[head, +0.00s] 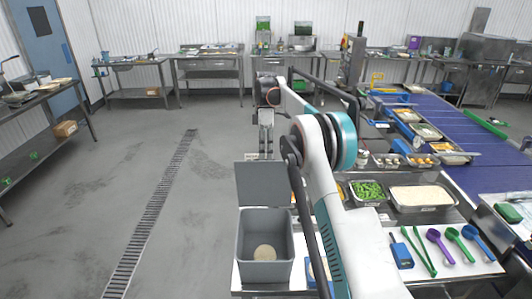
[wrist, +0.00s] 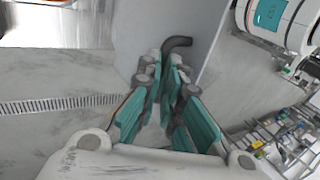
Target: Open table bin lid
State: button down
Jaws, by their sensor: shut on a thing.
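The grey table bin (head: 264,276) stands on the near end of the white-topped table. Its lid (head: 263,185) is raised, standing about upright along the bin's far edge. The mouth is open, and a round beige patch shows inside. My gripper (head: 266,145) hangs from my arm, just beyond the lid's top edge. In the wrist view its teal fingers (wrist: 168,78) are closed around a dark, bent handle (wrist: 179,42), against a grey panel (wrist: 195,18) that looks like the lid. The exact contact at the fingertips is partly hidden.
Trays of green food (head: 367,190) and rice (head: 421,197) stand right of my arm. Coloured scoops (head: 440,246) lie on the tabletop. A blue conveyor (head: 460,125) runs at the right. Floor left of the bin is clear, with a long drain grate (head: 150,215).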

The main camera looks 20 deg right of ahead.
jog(key=shift+w+d+f, duration=0.15)
jog(key=shift+f, duration=0.35)
jog(key=shift+w+d+f, duration=0.1)
jog(key=shift+d+f, duration=0.05)
jog(key=shift+f, duration=0.3)
jog(key=c, duration=1.7)
grip_release()
jog(key=shift+w+f, duration=0.1)
jog(key=shift+o, duration=1.1)
jog(key=shift+w+d+f, duration=0.1)
jog(key=shift+w+f, duration=0.05)
jog(key=shift+w, duration=0.1)
jog(key=shift+o, duration=1.3)
jog(key=shift+w, duration=0.1)
jog(key=shift+c, duration=0.3)
jog(key=shift+c, duration=0.3)
jog(key=shift+w, duration=0.15)
jog(key=c, duration=0.3)
jog(key=shift+c, duration=0.2)
jog(key=shift+r, duration=0.2)
